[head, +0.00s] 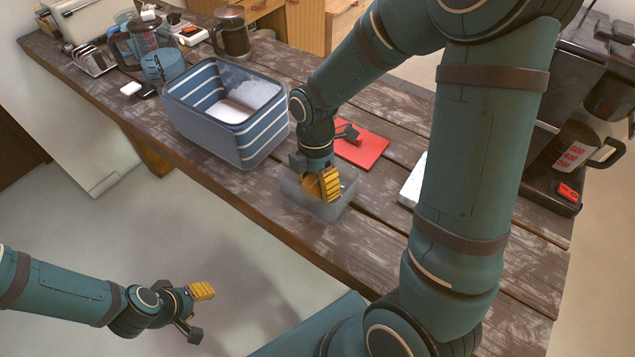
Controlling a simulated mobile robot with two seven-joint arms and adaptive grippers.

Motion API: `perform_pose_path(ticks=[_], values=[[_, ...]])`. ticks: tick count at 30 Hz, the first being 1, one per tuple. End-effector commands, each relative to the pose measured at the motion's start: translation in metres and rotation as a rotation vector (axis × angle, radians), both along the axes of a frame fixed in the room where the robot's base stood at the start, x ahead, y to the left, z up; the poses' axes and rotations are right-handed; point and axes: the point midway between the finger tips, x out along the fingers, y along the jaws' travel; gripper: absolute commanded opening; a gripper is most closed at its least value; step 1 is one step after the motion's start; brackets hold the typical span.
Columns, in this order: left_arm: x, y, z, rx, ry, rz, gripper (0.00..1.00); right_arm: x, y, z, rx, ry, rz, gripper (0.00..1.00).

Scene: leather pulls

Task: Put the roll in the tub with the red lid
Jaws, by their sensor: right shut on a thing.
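A small grey see-through tub (330,212) stands near the table's front edge, with its top open. A flat red lid (367,153) lies on the table just behind it. My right gripper (322,186) points down at the tub's opening. It is shut on a brownish roll (311,188), which is partly hidden by the yellow finger pad. The roll is at or just inside the tub's rim; I cannot tell whether it touches the bottom. My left gripper (197,312) is open and empty, over the floor in front of the table.
A large blue striped bin (208,133) with white contents stands left of the tub. A pale block (412,183) lies to the right, partly behind my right arm. A black coffee machine (553,170) stands at the right end. Jars and a toast rack (92,62) fill the far left.

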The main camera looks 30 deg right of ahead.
Motion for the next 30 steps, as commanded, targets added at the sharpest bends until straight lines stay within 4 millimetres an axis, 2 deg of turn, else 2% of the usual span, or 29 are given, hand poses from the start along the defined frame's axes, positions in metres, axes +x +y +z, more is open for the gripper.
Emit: perform_pose_path(ticks=[9,10,11,23,26,30], values=[[0.0,0.0,-0.003,0.0,0.0,0.0,0.47,0.0,0.0,-0.003,0.0,-0.001,0.0,0.25],[0.0,0.0,-0.003,0.0,0.0,0.0,0.47,0.0,0.0,-0.003,0.0,-0.001,0.0,0.67],[0.0,0.0,-0.003,0.0,0.0,0.0,0.47,0.0,0.0,-0.003,0.0,-0.001,0.0,0.77],[0.0,0.0,0.002,0.0,0.0,0.0,0.47,0.0,0.0,0.003,-0.001,-0.001,0.0,0.78],[0.0,0.0,0.003,-0.001,-0.001,-0.001,0.47,0.003,-0.001,0.013,-0.001,-0.005,-0.001,0.78],[0.0,0.0,0.007,-0.001,-0.001,-0.001,0.47,0.009,-0.003,0.04,0.0,-0.008,-0.002,0.78]])
